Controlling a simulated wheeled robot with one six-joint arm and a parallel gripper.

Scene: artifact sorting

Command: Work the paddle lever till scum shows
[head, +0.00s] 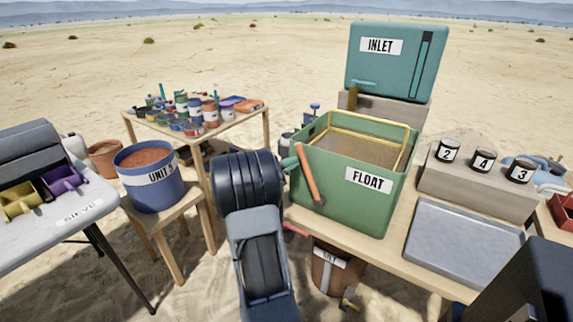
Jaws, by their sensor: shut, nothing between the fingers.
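The green tank labelled FLOAT (345,197) stands on a wooden table right of centre. An orange-red paddle lever (307,174) slants down across its left front corner, its lower end toward me. A yellow rectangular frame (371,124) sits around the tank's open top. Inside it I see a dull brownish surface; I cannot tell whether scum lies on it. My dark arm stands just left of the tank, with its upper joint close to the tank's left side in the picture. My gripper's fingers do not show.
A teal INLET tank (394,65) stands behind on a block. A grey tray (464,248) and numbered jars (483,161) are to the right. A brown bucket (327,272) with a tap is below the table edge. A blue UNIT 5 bucket (152,183) stands on a stool at left.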

